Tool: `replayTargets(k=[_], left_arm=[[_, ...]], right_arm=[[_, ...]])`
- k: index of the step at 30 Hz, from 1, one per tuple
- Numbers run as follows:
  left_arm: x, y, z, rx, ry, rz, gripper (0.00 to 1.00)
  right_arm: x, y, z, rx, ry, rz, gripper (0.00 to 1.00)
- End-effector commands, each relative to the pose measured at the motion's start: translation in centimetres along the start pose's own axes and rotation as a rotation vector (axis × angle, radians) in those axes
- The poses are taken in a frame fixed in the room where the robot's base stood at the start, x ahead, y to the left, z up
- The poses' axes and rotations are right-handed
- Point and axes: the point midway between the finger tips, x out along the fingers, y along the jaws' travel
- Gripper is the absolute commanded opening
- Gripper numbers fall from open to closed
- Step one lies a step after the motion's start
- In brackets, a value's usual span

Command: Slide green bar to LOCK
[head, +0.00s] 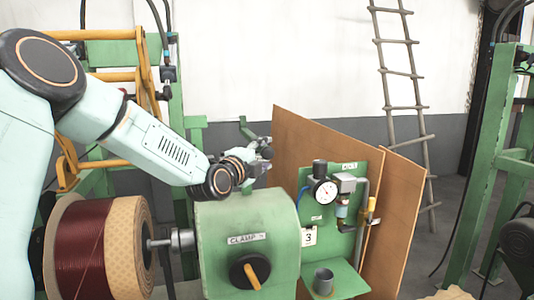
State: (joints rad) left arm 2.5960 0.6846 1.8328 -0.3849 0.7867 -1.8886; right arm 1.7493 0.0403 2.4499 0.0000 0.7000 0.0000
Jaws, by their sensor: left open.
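My left arm reaches in from the left, and my left gripper (264,153) is above the back of the green clamp housing (246,212). It is open; its dark fingers are small and partly hidden by the wrist. A short green bar-like piece (246,129) sticks up just behind and left of the fingers. I cannot tell whether it is the green bar of the task or whether the fingers touch it. No LOCK marking is readable. My right gripper is not in view.
The housing carries a CLAMP label (248,238) and a black knob (251,271) with a yellow handle. A dark red coil (80,250) stands left. A green panel (346,207) with a gauge (326,192) stands right, before brown boards (402,215). A ladder (410,105) leans behind.

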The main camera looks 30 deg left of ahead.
Motion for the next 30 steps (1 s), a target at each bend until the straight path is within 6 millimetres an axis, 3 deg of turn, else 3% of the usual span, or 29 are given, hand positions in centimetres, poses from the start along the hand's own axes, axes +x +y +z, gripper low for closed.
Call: replayTargets(k=[6,16,30], left_arm=[[1.6,0.0,0.0,0.001,0.000,0.000,0.57],[1.8,0.0,0.0,-0.002,0.001,0.000,0.56],[1.8,0.1,-0.1,-0.001,0.001,0.002,0.16]], right_arm=[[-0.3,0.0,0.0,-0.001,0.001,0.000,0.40],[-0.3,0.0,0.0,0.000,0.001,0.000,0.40],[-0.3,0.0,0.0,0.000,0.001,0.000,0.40]])
